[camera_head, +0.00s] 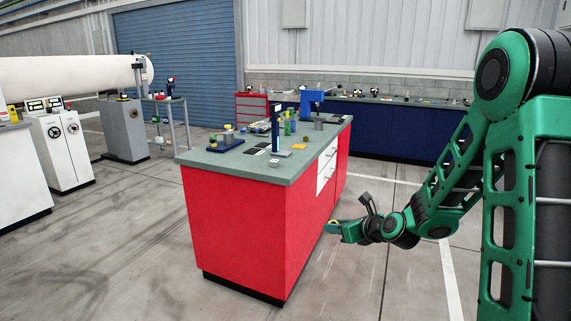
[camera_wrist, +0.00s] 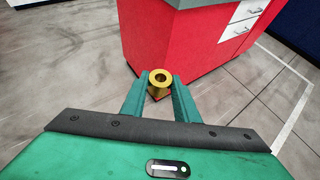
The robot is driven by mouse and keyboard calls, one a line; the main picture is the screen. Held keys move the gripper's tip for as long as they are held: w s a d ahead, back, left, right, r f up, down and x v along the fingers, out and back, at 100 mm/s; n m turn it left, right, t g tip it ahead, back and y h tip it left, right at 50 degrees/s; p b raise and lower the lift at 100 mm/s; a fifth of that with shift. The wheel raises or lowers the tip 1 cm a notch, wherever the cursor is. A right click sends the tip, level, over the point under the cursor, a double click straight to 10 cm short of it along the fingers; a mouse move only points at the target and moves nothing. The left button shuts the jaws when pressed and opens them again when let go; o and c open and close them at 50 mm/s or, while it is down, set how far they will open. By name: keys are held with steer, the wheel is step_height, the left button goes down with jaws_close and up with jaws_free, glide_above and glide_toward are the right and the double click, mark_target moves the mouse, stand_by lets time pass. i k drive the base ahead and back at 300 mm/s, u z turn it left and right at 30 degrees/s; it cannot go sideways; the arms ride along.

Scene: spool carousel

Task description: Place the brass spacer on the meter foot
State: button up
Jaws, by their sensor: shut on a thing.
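My gripper (camera_wrist: 157,82) is shut on the brass spacer (camera_wrist: 159,91), a short gold ring with a round hole in its top. The spacer sits upright between the two green fingertips in the wrist view. I cannot tell which thing is the meter foot among the small items in view.
The red workbench (camera_head: 235,225) has a grey top (camera_head: 225,163) crowded with small tools, a dark upright stand (camera_head: 276,132) and a blue machine (camera_head: 312,98). White cabinets (camera_head: 60,150) and a large white roll (camera_head: 70,77) stand at left. Floor right of the bench is clear.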

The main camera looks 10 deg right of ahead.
mark_target(284, 152)
steer(key=z, duration=0.05)
steer(key=k, duration=0.2)
steer(key=u, duration=0.8)
steer(key=i, duration=1.45)
steer(key=z, duration=0.6)
